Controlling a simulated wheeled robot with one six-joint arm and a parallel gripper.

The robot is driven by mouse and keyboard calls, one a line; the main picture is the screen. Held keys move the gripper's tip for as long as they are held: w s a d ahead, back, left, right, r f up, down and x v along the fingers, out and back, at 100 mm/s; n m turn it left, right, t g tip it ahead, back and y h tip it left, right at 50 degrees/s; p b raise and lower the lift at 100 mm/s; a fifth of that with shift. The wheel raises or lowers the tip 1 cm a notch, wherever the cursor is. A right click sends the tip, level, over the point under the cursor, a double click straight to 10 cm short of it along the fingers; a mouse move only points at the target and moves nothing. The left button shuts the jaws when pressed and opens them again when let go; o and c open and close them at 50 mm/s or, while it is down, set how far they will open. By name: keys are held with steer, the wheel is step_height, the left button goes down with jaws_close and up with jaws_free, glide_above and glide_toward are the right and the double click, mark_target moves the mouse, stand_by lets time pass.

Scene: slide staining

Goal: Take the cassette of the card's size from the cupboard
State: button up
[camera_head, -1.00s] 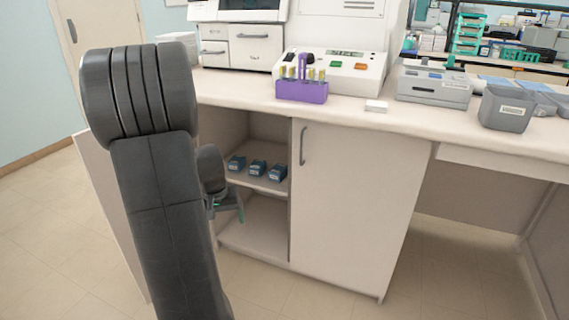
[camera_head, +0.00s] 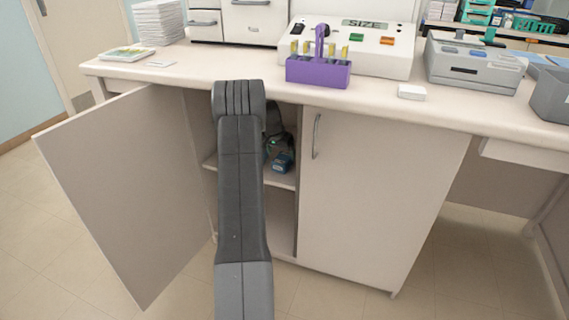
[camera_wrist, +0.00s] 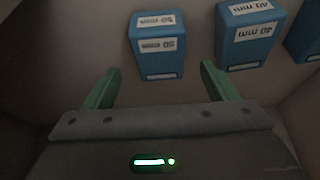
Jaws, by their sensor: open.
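In the wrist view, a blue cassette (camera_wrist: 158,60) labelled apparently 50 mm stands just ahead of my open gripper (camera_wrist: 160,70), with one green finger to each side of its near end. A second blue cassette (camera_wrist: 247,45), apparently labelled 40 mm, stands to its right, beyond the right finger. A third blue cassette (camera_wrist: 306,35) is cut off at the right edge. In the head view, my gripper (camera_head: 272,146) is inside the cupboard (camera_head: 281,215), largely hidden by my arm; one cassette (camera_head: 283,162) shows on the shelf. No size is readable on a card.
The cupboard's left door (camera_head: 125,190) stands open; the right door (camera_head: 375,200) is shut. On the counter are a purple rack (camera_head: 318,72), a white device (camera_head: 390,62) with a SIZE display, a small white block (camera_head: 411,92) and a flat card-like piece (camera_head: 160,64).

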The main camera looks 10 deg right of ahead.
mark_target(282, 158)
steer(key=b+x, duration=0.1)
steer(key=x, duration=0.4)
steer(key=shift+s+f+b, duration=0.1)
steer(key=shift+f+b, duration=0.05)
steer(key=shift+b, duration=0.25)
steer(key=c, duration=1.2)
